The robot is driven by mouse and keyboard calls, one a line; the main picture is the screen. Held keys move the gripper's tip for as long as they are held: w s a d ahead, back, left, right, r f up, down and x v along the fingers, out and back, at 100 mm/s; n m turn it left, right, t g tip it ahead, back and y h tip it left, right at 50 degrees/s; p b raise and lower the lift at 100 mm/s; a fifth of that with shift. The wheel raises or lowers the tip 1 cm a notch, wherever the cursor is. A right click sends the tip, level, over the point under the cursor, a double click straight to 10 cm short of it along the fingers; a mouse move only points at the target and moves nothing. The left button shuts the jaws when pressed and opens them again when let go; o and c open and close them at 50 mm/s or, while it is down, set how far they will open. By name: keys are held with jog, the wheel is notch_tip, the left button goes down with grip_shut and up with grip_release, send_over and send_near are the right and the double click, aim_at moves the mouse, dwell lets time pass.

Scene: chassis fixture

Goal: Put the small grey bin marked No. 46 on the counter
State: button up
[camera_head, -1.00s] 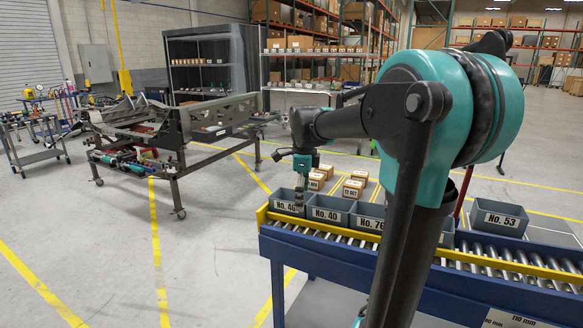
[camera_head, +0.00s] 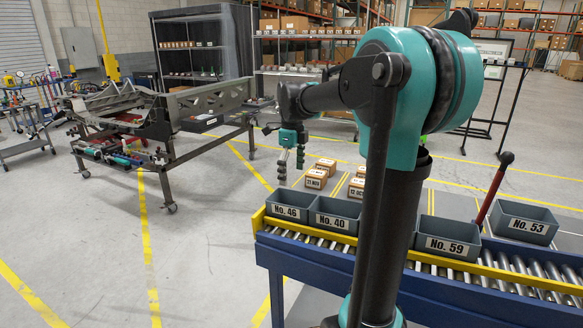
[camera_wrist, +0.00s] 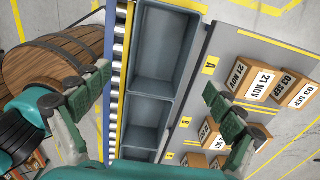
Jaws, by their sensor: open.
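The small grey bin No. 46 (camera_head: 288,213) stands upright at the left end of the roller conveyor, its label facing me. In the wrist view the upper grey bin (camera_wrist: 163,45), seen from above and empty, appears to be this one. My gripper (camera_head: 291,168) is above and behind bin No. 46, apart from it. Its green fingers are spread and empty in the wrist view (camera_wrist: 156,86), on either side of the bin row. A grey flat surface (camera_wrist: 207,98) with boxes lies along the far side of the bins; I cannot tell for sure whether it is the counter.
Bin No. 40 (camera_head: 334,217) stands right beside No. 46. Bins No. 59 (camera_head: 447,247) and No. 53 (camera_head: 523,223) are farther right. Small cartons (camera_head: 317,178) sit behind the bins. A yellow rail (camera_head: 320,232) edges the conveyor. A barrel (camera_wrist: 45,65) is at left in the wrist view.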

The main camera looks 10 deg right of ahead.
jog(key=shift+f, duration=3.85)
